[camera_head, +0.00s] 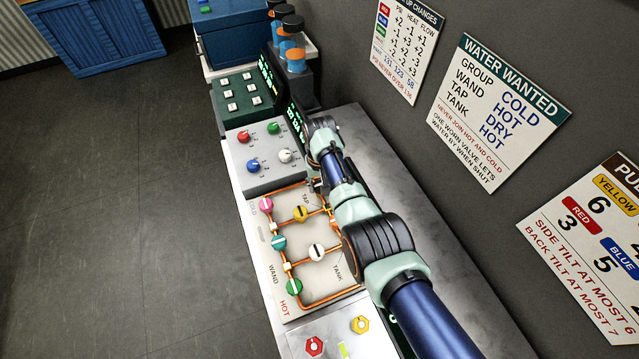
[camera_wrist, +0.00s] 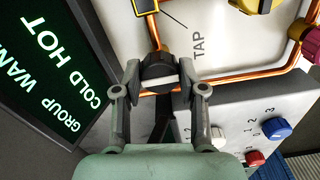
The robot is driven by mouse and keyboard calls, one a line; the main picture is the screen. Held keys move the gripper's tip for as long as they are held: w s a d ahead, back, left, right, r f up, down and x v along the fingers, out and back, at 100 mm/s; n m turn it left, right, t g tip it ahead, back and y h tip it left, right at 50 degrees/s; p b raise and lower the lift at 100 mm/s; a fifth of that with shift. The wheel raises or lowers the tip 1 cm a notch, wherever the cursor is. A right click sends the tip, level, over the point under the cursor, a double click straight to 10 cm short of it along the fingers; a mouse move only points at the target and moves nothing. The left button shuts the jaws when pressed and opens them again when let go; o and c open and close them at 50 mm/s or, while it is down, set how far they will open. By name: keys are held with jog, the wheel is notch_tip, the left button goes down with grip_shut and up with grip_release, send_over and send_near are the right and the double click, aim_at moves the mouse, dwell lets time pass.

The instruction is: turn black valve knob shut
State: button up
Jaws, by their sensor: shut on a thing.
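The black valve knob (camera_wrist: 158,70) sits on a copper pipe (camera_wrist: 218,77) of the white valve panel, near the TAP label, in the wrist view. A white bar crosses its face, running roughly left to right in that view. My gripper (camera_wrist: 160,79) is shut on the knob, with one finger on each side of it. In the head view, my arm hides the knob and most of the gripper at the right edge of the valve panel (camera_head: 275,253).
A lit display (camera_wrist: 48,60) stands beside my gripper. Signs hang on the wall.

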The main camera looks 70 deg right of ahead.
aim_at(319, 185)
jog(key=o, duration=1.1)
jog(key=shift+o, duration=0.2)
jog(key=shift+r, duration=0.1)
notch_tip(319, 185, up, 12)
